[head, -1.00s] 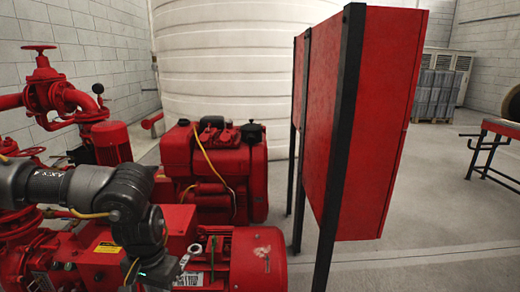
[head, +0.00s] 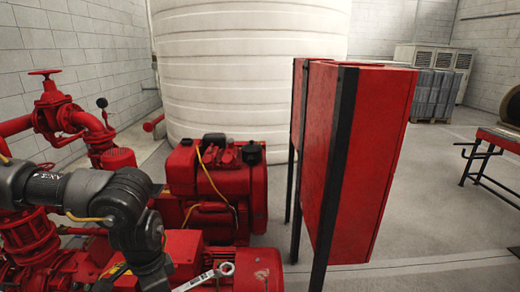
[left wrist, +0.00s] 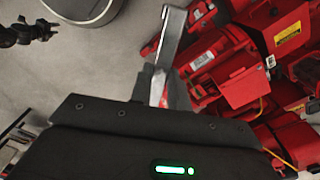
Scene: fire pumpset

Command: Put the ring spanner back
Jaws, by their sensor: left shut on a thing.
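The ring spanner (head: 204,279) is a silver metal tool. In the head view its ring end points up and right at the bottom edge, in front of the red motor. Its lower end is cut off by the frame. In the left wrist view the spanner (left wrist: 172,25) rises from between the grey fingers of my left gripper (left wrist: 164,80), which is shut on it and holds it in the air. In the head view the gripper's fingertips are below the frame. My right gripper is in neither view.
Red pump machinery (head: 215,185) and piping (head: 75,115) fill the left. A red cabinet (head: 365,165) on black posts stands at centre right. A white tank (head: 250,80) is behind. Grey floor is open between cabinet and bench.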

